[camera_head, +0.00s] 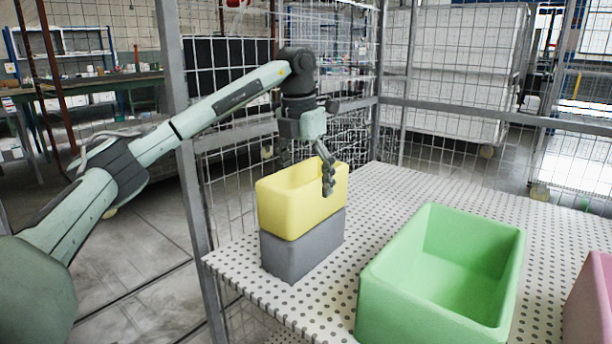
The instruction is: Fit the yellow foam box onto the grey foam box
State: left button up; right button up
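The yellow foam box (287,213) is an open-topped tub. It sits upright on top of the grey foam box (305,253), with their visible edges lined up. Whether it is fully pressed down cannot be told. The grey box stands on the near left part of the perforated table. My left gripper (306,178) points down over the yellow box with its fingers spread across it. One finger overlaps the near rim, the other is at the far rim, its tip hidden. Whether they touch the walls is unclear. My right gripper is not in view.
A larger green open box (430,295) stands on the white perforated table (375,205), right of the stack. A pink box (590,310) is cut off at the right edge. The table is bare behind the boxes. A wire mesh fence (455,100) runs behind the table.

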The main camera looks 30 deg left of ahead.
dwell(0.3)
pick_arm(q)
jog(key=o, duration=1)
notch_tip(320, 180, up, 12)
jog(key=s, duration=0.1)
jog(key=shift+s, duration=0.25)
jog(key=shift+f, duration=0.2)
